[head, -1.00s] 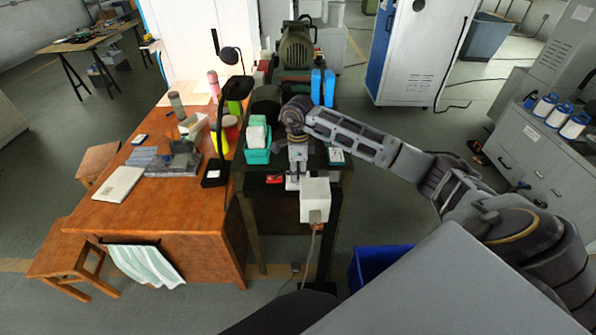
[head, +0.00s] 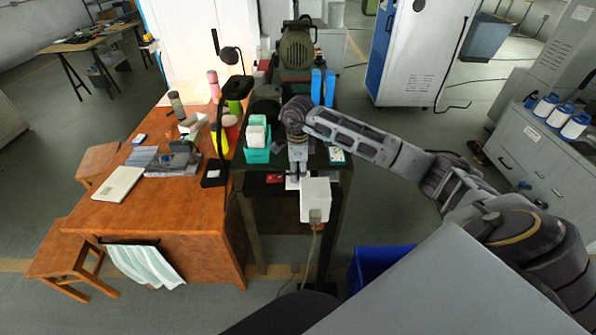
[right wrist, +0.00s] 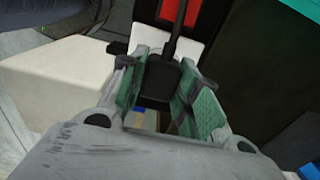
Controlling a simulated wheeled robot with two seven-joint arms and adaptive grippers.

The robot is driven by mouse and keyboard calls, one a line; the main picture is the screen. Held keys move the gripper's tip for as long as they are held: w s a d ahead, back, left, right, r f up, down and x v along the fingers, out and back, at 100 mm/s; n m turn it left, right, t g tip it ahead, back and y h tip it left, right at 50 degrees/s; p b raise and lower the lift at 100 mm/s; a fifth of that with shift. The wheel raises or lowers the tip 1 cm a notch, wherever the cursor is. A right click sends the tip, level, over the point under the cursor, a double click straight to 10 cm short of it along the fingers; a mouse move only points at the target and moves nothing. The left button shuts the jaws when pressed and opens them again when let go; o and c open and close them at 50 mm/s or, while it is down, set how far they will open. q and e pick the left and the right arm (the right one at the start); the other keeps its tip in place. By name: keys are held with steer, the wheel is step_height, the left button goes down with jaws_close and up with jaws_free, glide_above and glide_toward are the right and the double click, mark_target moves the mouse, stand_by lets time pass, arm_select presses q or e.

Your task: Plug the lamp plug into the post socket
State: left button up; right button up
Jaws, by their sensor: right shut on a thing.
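The lamp plug (right wrist: 163,82) is black, with its black cord leading up in the right wrist view. My right gripper (right wrist: 160,95) is shut on it between two green finger pads. In the head view this gripper (head: 293,183) points down beside the upper left of a white box (head: 316,190), which looks like the post socket. The white box also shows left of the fingers in the right wrist view (right wrist: 65,85). Whether plug and box touch cannot be told; the socket's holes are hidden. The black desk lamp (head: 220,125) stands on the wooden desk. My left gripper is out of view.
A dark bench (head: 340,175) lies under my right arm, with a teal bin (head: 257,155), a red item (head: 274,178) and blue bottles behind. The wooden desk (head: 190,215) is at the left. A blue bin (head: 375,265) stands on the floor. A cable hangs below the white box.

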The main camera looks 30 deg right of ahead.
steer(key=shift+f+b, duration=0.35)
steer(key=shift+f, duration=0.15)
steer(key=o, duration=0.9)
steer(key=shift+o, duration=0.7)
steer(key=shift+w, duration=0.1)
step_height(320, 180, up, 12)
steer(key=shift+d, duration=0.1)
steer(key=shift+f, duration=0.1)
stand_by(0.7)
